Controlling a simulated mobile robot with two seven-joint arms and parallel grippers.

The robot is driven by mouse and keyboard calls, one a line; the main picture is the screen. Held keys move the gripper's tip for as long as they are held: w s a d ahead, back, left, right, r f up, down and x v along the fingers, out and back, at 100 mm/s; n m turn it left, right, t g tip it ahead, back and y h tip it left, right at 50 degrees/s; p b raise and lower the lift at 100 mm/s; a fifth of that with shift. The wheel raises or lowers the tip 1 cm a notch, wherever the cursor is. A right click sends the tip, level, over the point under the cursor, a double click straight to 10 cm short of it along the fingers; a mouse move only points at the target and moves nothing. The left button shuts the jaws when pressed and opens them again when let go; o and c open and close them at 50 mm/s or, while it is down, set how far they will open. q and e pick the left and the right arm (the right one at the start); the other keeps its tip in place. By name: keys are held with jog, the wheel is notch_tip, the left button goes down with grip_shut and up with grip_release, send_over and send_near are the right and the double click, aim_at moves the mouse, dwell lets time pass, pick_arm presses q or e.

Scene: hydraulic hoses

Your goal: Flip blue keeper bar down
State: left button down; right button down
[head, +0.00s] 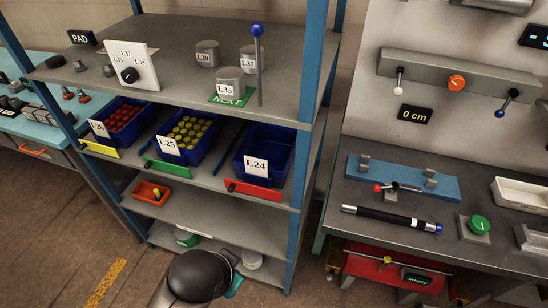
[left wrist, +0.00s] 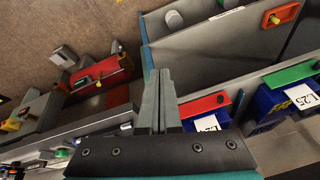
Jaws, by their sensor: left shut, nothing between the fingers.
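A thin grey upright bar with a blue ball on top (head: 257,62) stands at the right front of the top shelf; I take it as the blue keeper bar. Its foot is by the green NEXT label (head: 229,98) and the canister L35 (head: 230,78). My left gripper (left wrist: 157,73) shows in the left wrist view with its fingers shut and empty. The red bar (left wrist: 204,106) of bin L24 is just right of the fingers in that picture. The left fingers do not show in the head view. My right gripper is in neither view.
Bins L26, L25 and L24 stand on the middle shelf (head: 215,170) behind yellow, green and red bars. A blue post (head: 305,150) edges the shelf. The workbench (head: 375,262) at right holds a black cylinder (head: 391,218) and a green knob (head: 480,224). An orange tray (head: 151,193) is lower left.

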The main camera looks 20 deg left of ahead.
pick_arm(q)
jog(key=w+d+r+m+t+y, duration=0.1)
jog(key=w+r+m+t+y, duration=0.15)
jog(key=w+r, duration=0.6)
jog(key=w+d+r+m+t+y, duration=0.1)
jog(key=w+r+m+t, duration=0.35)
jog(key=r, duration=0.65)
jog(key=w+d+r+m+t+y, duration=0.1)
jog(key=d+r+m+t, duration=0.1)
jog(key=r, duration=0.6)
jog(key=w+d+r+m+t+y, duration=0.2)
jog(key=r+m+t, duration=0.1)
jog(key=r, duration=0.5)
jog(key=shift+r+t+p, duration=0.35)
jog(key=shift+t, duration=0.15)
jog(key=shift+w+a+y, duration=0.1)
jog(key=shift+w+y, duration=0.1)
jog(key=shift+y, duration=0.05)
jog(key=p, duration=0.2)
send_over(259, 70)
jog(key=s+d, duration=0.1)
jog(key=d, duration=0.2)
jog(key=shift+s+d+r, duration=0.15)
jog(key=shift+s+r, duration=0.05)
jog(key=shift+r, duration=0.15)
jog(key=shift+w, duration=0.15)
